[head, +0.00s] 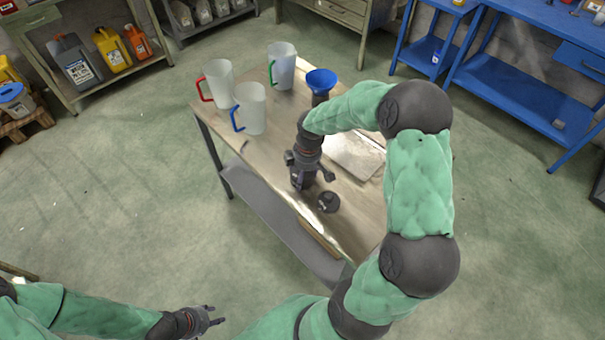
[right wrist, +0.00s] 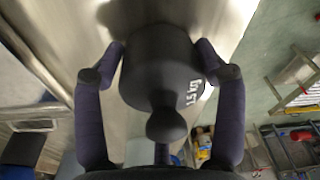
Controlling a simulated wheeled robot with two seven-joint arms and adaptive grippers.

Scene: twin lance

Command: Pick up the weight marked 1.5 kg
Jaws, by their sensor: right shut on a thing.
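A dark weight with a round knob (right wrist: 160,75) fills the middle of the right wrist view. White lettering on its side is turned and hard to read, perhaps "1.5". My right gripper (right wrist: 163,62) is shut on it, a finger on each side. In the head view my right gripper (head: 300,184) is over the near part of the table, and the held weight is mostly hidden there. My left gripper (head: 213,315) is open and empty, low over the floor, away from the table.
The wooden table (head: 227,150) also bears several jugs, with red (head: 218,82), blue (head: 250,108) and green (head: 282,65) handles. Blue benches (head: 520,70) stand at the right.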

